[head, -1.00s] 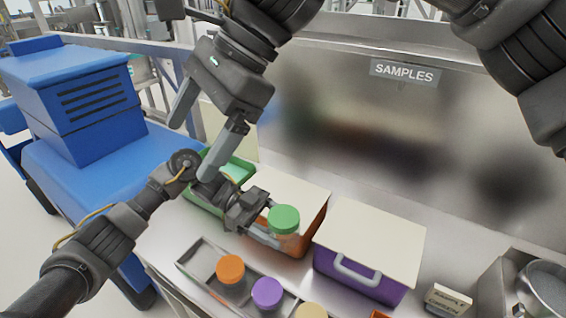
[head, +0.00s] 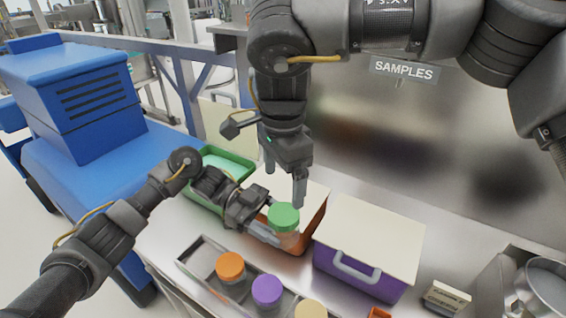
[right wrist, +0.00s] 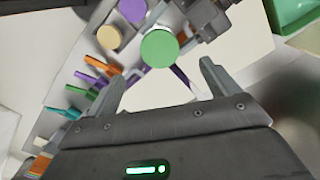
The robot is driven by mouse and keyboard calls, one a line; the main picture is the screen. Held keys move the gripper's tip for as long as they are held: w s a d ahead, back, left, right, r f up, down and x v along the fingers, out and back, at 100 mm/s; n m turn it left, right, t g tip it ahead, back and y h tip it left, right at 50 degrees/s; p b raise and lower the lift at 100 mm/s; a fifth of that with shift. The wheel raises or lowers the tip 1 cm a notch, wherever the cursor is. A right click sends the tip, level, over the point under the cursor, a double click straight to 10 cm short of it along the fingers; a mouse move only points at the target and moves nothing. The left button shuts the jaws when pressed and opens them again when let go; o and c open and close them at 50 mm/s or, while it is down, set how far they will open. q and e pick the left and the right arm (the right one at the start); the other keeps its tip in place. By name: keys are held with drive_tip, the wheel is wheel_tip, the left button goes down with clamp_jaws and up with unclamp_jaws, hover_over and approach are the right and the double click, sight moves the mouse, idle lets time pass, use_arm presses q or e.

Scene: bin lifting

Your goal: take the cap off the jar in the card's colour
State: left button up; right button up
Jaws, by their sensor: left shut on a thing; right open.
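A clear jar with a green cap (head: 284,216) is held upright above the table. My left gripper (head: 268,234) is shut on the jar's body, below the cap. My right gripper (head: 284,180) is open and empty, above and behind the green cap, with its fingers pointing down. In the right wrist view the green cap (right wrist: 159,48) lies just beyond the open fingertips, roughly between them and not touched. A small pale card or block (head: 447,298) stands at the right; I cannot make out a card colour on it.
A grey rack (head: 197,258) holds jars with orange (head: 230,265), purple (head: 267,290) and beige (head: 310,310) caps. A metal bowl (head: 548,288) is at far right.

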sight(283, 213)
wheel_tip(283, 213, down, 8)
drive_tip(key=shift+f, duration=0.25)
drive_tip(key=shift+c, duration=0.2)
drive_tip(key=c, duration=1.1)
drive_tip(key=shift+r, duration=0.25)
drive_tip(key=shift+r, duration=0.9)
drive_tip(key=shift+r, duration=2)
